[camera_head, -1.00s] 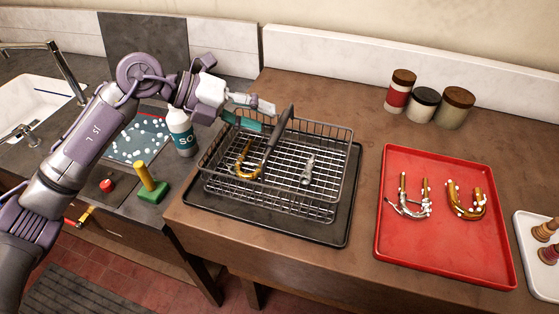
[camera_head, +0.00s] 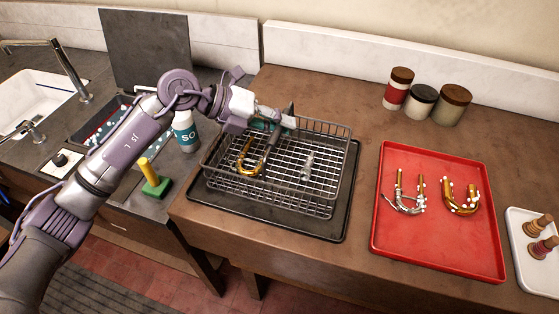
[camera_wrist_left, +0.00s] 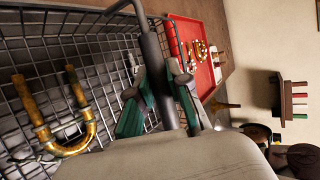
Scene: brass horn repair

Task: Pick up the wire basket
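The wire basket (camera_head: 325,205) stands on a black tray (camera_head: 338,228) on the wooden counter. Its thick dark handle (camera_head: 271,144) arches over the middle, and shows close up in the left wrist view (camera_wrist_left: 152,50). My left gripper (camera_head: 284,122) is at the handle's top, far part. In the left wrist view its two green-padded fingers (camera_wrist_left: 158,78) lie on either side of the handle, close to it. Whether they press on it is unclear. A brass U-shaped tube (camera_head: 249,162) and a small silver part (camera_head: 307,167) lie in the basket. My right gripper is out of view.
A red tray (camera_head: 437,243) with two U-shaped tubes is right of the basket, with bare counter between. Several lidded jars (camera_head: 422,103) stand behind. A white bottle (camera_head: 185,134) and a green-based brush (camera_head: 156,186) stand left, near the sink (camera_head: 28,100).

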